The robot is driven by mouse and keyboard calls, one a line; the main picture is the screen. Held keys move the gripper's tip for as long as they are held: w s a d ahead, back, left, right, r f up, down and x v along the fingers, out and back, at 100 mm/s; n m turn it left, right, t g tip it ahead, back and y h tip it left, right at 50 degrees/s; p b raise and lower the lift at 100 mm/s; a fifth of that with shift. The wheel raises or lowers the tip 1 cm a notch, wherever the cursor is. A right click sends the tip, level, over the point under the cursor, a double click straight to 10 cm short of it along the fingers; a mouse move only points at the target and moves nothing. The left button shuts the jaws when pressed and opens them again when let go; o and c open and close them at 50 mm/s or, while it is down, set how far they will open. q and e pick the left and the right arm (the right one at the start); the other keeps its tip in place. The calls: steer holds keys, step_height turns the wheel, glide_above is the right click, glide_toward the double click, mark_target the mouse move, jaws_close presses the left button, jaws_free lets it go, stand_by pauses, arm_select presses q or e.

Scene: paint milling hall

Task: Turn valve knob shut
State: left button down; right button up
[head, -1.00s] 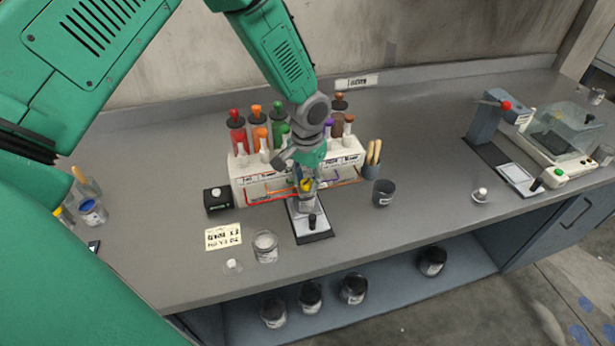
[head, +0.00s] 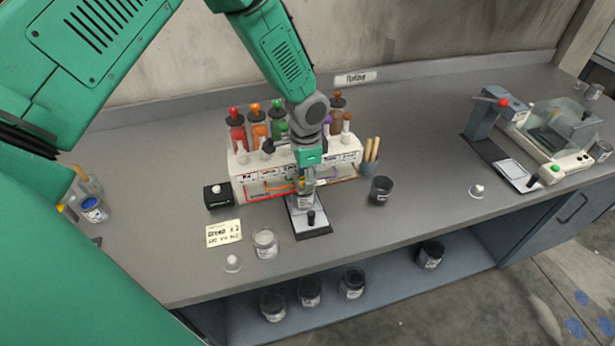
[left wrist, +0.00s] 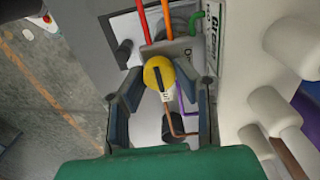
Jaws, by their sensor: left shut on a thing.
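The valve knob (left wrist: 158,76) is yellow with a dark bar across its face. It shows in the left wrist view on a grey metal block with colored tubes. My left gripper (left wrist: 164,86) has one finger on each side of it and is shut on it. In the head view my left gripper (head: 307,184) points down at the front of the white paint dispenser (head: 240,185), and it mostly hides the knob. My right gripper is in neither view.
The dispenser carries several colored bottles. A black-based scale (head: 311,230) stands in front. A dark cup (head: 381,190) is to the right, a glass jar (head: 265,242) and a note card (head: 223,233) to the left.

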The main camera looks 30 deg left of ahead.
arm_select(q)
steer(key=shift+s+f, duration=0.15)
steer(key=shift+s, duration=0.1)
steer(key=c, duration=1.4)
jaws_free()
steer(key=shift+a, duration=0.1)
steer(key=shift+o, duration=0.7)
steer(key=shift+w, duration=0.1)
steer(key=shift+a, duration=0.1)
steer(key=shift+r, duration=0.35)
step_height(320, 180, up, 11)
